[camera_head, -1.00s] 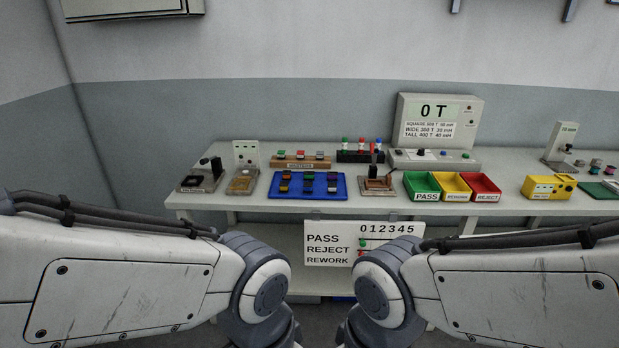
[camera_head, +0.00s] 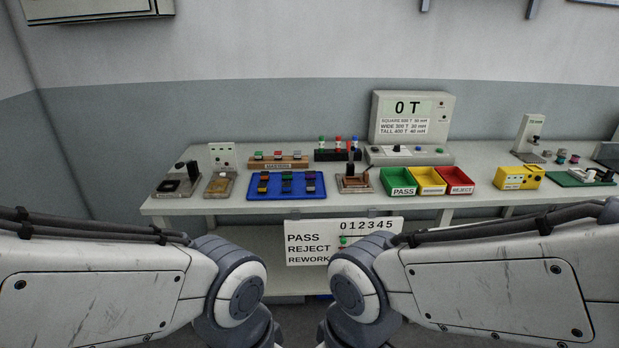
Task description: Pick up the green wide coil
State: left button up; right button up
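I cannot tell whether the green-topped piece is the green wide coil. Both of my arms reach in from the sides, with their elbows low in front of the bench. My grippers are below the picture and out of view.
Green (camera_head: 398,189), yellow (camera_head: 428,187) and red (camera_head: 457,187) bins stand right of a brown fixture (camera_head: 355,184). A meter (camera_head: 410,120) reading "0 T" is behind them. Fixtures (camera_head: 178,184) stand at the left end, a yellow box (camera_head: 516,178) at the right. The bench front edge is clear.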

aim_at(285, 175)
jog(key=u, duration=0.25)
jog(key=i, duration=0.4)
jog(key=u, duration=0.8)
jog(key=i, duration=1.65)
jog(key=z, duration=1.05)
jog(key=i, duration=0.7)
jog(key=z, duration=0.7)
